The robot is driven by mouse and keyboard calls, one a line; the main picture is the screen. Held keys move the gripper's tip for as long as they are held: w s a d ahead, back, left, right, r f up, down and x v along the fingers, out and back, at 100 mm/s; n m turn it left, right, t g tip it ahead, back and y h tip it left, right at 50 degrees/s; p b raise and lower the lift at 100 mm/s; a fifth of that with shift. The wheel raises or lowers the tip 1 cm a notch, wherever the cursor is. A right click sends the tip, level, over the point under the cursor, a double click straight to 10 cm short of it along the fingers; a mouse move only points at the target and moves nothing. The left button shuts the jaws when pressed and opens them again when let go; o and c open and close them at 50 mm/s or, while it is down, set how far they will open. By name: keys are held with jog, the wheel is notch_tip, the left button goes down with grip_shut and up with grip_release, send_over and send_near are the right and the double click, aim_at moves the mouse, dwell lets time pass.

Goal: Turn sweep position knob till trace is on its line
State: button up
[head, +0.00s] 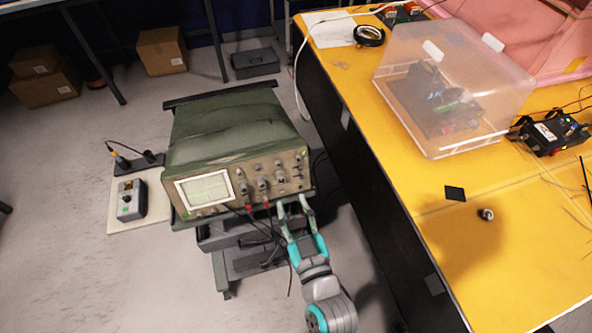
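A green oscilloscope (236,125) sits on a dark cart, its front panel facing me. Its lit screen (208,188) is at the left of the panel and shows a grid; the trace is too small to make out against its line. Several knobs (262,184) cover the panel right of the screen. Their labels are unreadable, so I cannot tell which is the sweep position knob. My gripper (293,203) is at the lower right of the panel, its two fingers apart and pointing at it. I see nothing held between them. Whether the fingertips touch the panel is unclear.
Cables with red plugs (249,207) hang from the panel just left of my gripper. A yellow table (400,170) stands close on the right, with a clear plastic box (450,90) on it. A small grey box (131,200) lies left of the cart. Floor at lower left is clear.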

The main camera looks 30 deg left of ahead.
aim_at(278, 166)
jog(key=x, duration=1)
jog(key=shift+w+a, duration=0.15)
jog(key=shift+a, duration=0.05)
grip_shut()
